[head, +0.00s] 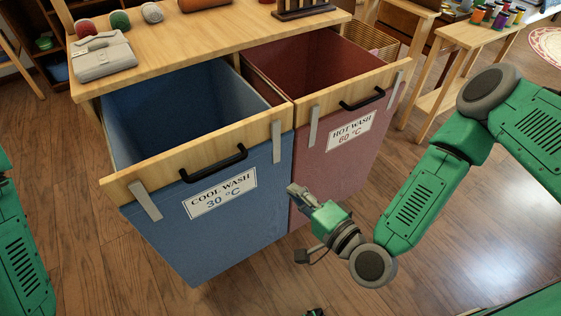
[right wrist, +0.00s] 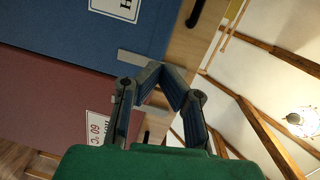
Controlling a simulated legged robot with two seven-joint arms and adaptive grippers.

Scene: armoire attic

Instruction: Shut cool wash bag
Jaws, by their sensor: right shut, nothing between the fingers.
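The blue cool wash bag (head: 215,230) hangs from a wooden front rail (head: 262,127) with a black handle (head: 213,164). It stands pulled out from the wooden unit, its top open and its inside looking empty. Its blue front also shows in the right wrist view (right wrist: 60,38). My right gripper (head: 294,189) is shut and empty, in front of the bags near the blue bag's right edge, below and right of the handle. Its closed fingers show in the right wrist view (right wrist: 165,72).
The red hot wash bag (head: 335,160), also pulled out and open, stands right of the blue one. The wooden top (head: 215,38) carries a grey case (head: 104,57) and several yarn balls. A side table (head: 470,35) with spools stands at right. Floor (head: 330,265) in front is clear.

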